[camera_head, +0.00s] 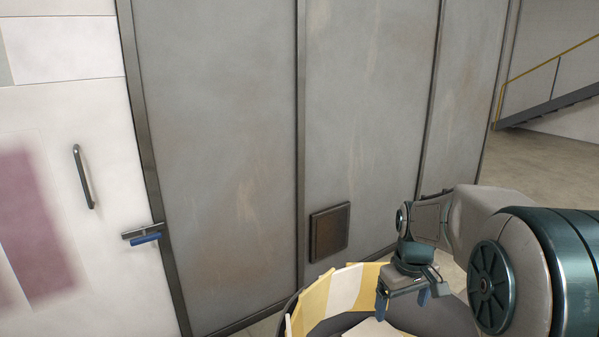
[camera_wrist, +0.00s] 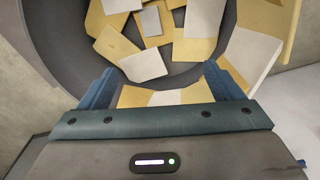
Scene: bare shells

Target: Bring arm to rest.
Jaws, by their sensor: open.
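My gripper (camera_head: 403,299) hangs at the lower right of the head view, pointing down over a round dark bin (camera_head: 287,306). Its two blue fingers are apart, with nothing held between them. In the wrist view my gripper (camera_wrist: 160,76) also shows spread fingers above the bin (camera_wrist: 62,50). The arm is bent and reaches in from the right edge of the head view.
Flat yellow and white pieces (camera_wrist: 145,65) lie in the bin, some against its wall. Behind stands a grey metal panel wall (camera_head: 225,150) with a small dark vent (camera_head: 329,232). A white door (camera_head: 60,120) with a handle (camera_head: 83,177) is at left. Open floor (camera_head: 550,165) shows at right.

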